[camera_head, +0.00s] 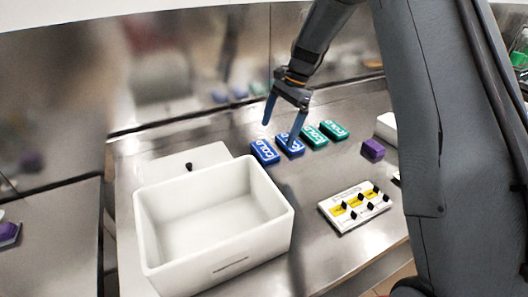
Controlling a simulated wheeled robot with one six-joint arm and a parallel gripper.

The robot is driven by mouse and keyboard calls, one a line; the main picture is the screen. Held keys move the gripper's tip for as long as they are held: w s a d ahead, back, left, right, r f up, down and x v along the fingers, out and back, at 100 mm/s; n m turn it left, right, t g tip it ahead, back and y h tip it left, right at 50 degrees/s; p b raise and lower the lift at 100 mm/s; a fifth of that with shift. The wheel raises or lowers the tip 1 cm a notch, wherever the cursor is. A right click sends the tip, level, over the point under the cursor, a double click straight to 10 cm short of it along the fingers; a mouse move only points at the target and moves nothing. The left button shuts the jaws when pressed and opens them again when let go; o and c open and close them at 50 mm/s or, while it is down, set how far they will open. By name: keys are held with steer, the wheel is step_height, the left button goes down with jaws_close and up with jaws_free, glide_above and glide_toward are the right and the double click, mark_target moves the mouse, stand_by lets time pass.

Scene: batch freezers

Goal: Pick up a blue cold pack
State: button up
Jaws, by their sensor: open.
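Two blue cold packs lie side by side on the steel counter behind the white bin. The left blue pack (264,152) lies clear of my fingers in this view. The right blue pack (290,148) is partly hidden by one finger. My gripper (282,130) is open and points down over the blue packs. Its right finger overlaps the right pack in the picture, and its left finger is behind the left pack. I cannot tell whether the finger touches the pack.
Two green cold packs, the nearer (314,137) and the farther (334,130), lie right of the blue ones. An empty white bin (160,243) stands in front. A white panel with black knobs (337,219) and a purple block (373,150) are at right. A steel wall (225,60) rises behind.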

mark_target(265, 148)
steer(key=w, duration=0.1)
steer(key=w+a+f+m, duration=0.1)
steer(key=shift+w+a+y, duration=0.3)
steer(key=shift+p+x, duration=0.55)
steer(key=shift+x, duration=0.6)
steer(key=p+x, duration=0.2)
steer(key=x, duration=0.1)
steer(key=shift+s+f, duration=0.25)
steer(key=shift+f, duration=0.15)
steer(key=shift+a+f+p, duration=0.15)
steer(key=shift+f+p, duration=0.2)
steer(key=shift+f, duration=0.3)
steer(key=c, duration=0.8)
